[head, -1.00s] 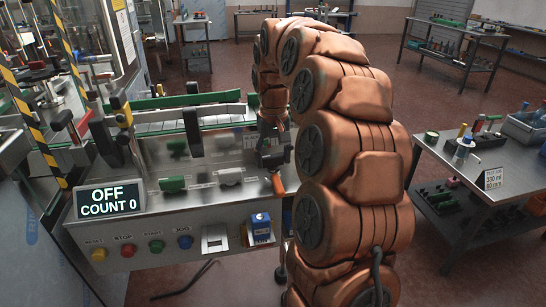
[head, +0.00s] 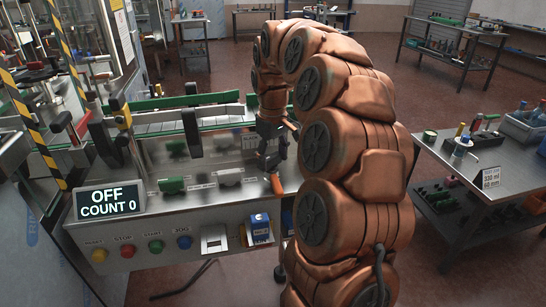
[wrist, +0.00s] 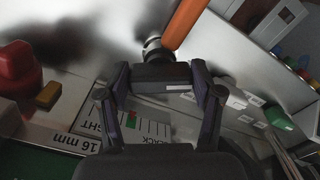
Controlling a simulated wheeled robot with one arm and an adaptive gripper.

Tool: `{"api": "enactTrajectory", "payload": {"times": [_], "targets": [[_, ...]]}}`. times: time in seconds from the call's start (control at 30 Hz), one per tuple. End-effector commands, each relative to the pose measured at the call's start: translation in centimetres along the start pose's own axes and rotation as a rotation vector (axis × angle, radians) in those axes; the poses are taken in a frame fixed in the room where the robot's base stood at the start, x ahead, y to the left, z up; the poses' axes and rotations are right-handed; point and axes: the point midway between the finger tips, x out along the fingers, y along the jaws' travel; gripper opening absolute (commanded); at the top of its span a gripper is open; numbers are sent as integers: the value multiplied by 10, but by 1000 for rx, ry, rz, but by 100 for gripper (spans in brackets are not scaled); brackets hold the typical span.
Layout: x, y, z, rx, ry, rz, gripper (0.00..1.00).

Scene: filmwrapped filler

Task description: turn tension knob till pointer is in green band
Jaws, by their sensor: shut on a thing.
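In the wrist view, my gripper (wrist: 160,76) is shut on a dark block with a pale stripe, which I take to be the tension knob (wrist: 160,77). Below it is a white scale plate (wrist: 150,129) with tick marks, partly hidden by my gripper. Its lettering is cut off, and a small green band (wrist: 132,119) shows on it. I cannot make out the pointer for certain. In the head view, my gripper (head: 271,140) is at the right end of the machine's steel panel, and the knob is hidden there.
An orange handle (wrist: 186,22) sticks out close beyond my gripper; it also shows in the head view (head: 277,184). A red knob (wrist: 17,68) is at left in the wrist view. The display (head: 110,200) reads OFF, COUNT 0. A side table (head: 480,165) stands at right.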

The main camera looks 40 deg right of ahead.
Motion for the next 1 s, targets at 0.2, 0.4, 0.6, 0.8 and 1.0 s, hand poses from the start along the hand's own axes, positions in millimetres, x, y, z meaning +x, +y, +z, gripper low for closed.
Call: {"api": "enactTrajectory", "payload": {"times": [0.2,0.4,0.6,0.8,1.0], "targets": [[1,0,1,1,-3,-1,31],[0,0,0,1,-2,-1,82],[0,0,0,2,-1,-1,91],[0,0,0,2,0,0,91],[-12,1,0,3,1,1,91]]}}
